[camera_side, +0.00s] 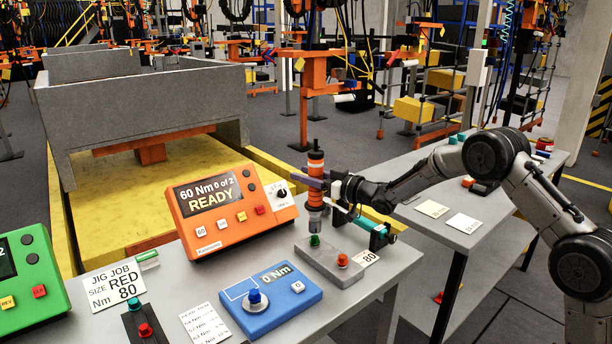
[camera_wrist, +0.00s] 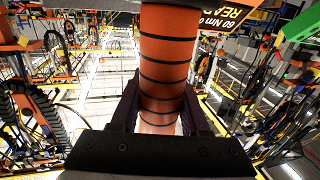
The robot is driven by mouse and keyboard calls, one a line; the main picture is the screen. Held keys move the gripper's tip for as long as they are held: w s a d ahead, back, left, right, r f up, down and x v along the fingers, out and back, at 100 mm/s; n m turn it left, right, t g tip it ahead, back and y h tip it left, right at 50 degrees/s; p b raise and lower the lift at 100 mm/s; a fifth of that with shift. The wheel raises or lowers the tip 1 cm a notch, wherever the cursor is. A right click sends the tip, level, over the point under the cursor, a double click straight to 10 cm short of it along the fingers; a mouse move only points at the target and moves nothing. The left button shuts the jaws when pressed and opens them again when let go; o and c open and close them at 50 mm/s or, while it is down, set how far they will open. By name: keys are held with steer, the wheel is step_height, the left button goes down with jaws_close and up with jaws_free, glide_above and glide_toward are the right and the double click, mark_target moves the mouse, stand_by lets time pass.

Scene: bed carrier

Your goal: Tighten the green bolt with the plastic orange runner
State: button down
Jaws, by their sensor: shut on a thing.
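My gripper (camera_side: 318,183) is shut around the orange runner (camera_side: 315,165), an upright tool with black rings and a grey lower end. In the wrist view the runner (camera_wrist: 165,60) stands between the two dark fingers of my gripper (camera_wrist: 163,118). The green bolt (camera_side: 314,240) stands on a grey block (camera_side: 330,262), directly below the runner's lower end. The tip looks just above or at the bolt; I cannot tell whether they touch.
An orange controller (camera_side: 225,215) reads "60 Nm 0 of 2 READY". A blue tester (camera_side: 270,300) reads "0 Nm". A card (camera_side: 365,257) reads "80"; a job sign (camera_side: 115,287) says size red, Nm 80. A green controller (camera_side: 30,275) stands at left. A second table (camera_side: 470,200) is behind my arm.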

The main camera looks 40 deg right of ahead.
steer(key=shift+f, duration=1.75)
stand_by(2.3)
steer(key=shift+f, duration=0.35)
steer(key=shift+f, duration=0.3)
steer(key=shift+f, duration=0.2)
stand_by(0.4)
steer(key=shift+r, duration=0.15)
step_height(320, 180, up, 8)
stand_by(1.2)
stand_by(1.0)
